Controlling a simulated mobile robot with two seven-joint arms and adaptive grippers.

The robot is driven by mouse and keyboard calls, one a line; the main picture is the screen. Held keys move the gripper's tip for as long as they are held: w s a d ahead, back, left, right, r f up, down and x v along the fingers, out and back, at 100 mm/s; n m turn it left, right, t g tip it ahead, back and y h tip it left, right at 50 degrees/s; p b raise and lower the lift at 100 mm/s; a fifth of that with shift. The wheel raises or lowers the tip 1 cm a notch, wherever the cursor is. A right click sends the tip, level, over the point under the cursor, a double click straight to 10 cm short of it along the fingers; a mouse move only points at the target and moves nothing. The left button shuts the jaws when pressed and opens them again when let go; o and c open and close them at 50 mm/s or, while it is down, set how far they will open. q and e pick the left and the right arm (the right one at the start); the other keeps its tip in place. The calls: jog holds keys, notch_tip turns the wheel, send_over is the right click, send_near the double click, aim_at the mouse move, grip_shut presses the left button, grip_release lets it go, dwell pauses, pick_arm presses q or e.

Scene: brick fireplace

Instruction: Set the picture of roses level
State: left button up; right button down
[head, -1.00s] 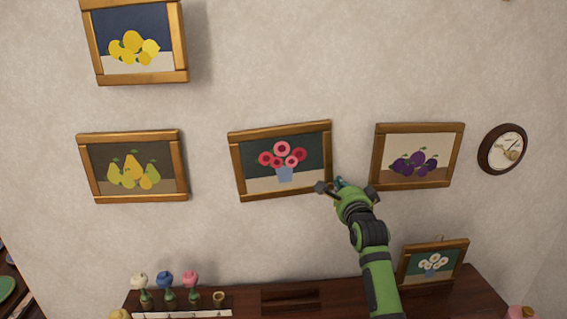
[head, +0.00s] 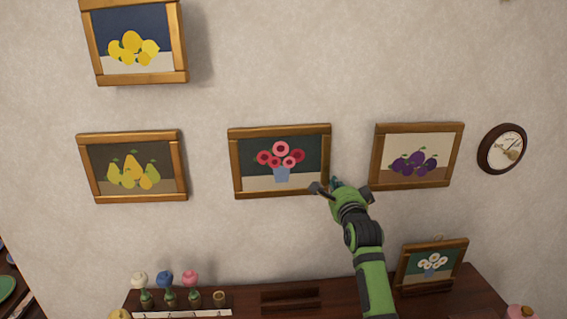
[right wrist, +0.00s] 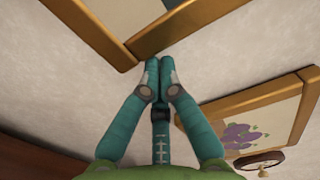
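The picture of roses (head: 281,129) hangs mid-wall in a wooden frame, with pink and red flowers in a blue vase. Its top edge looks close to level, perhaps a touch higher at the right. My right gripper (head: 337,183) is at its lower right corner. In the right wrist view, the teal fingers of my right gripper (right wrist: 158,68) are together, with nothing seen between them. Their tips are at the frame's corner (right wrist: 133,52) and seem to touch it; exact contact is hard to tell. My left gripper is out of view.
The plums picture (head: 418,128) hangs close to the right, beside a round clock (head: 503,149). Pears (head: 129,136) and lemons (head: 140,77) pictures hang to the left. Below, a dark wooden surface (head: 340,296) holds a small framed flower picture (head: 432,284) and several flower ornaments (head: 166,290).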

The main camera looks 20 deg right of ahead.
jog(key=shift+a+r, duration=0.1)
jog(key=shift+a, duration=0.15)
jog(key=shift+d, duration=0.15)
jog(key=shift+s+d, duration=0.2)
jog(key=shift+d, duration=0.65)
jog(key=p+v, duration=0.6)
jog(key=v, duration=0.2)
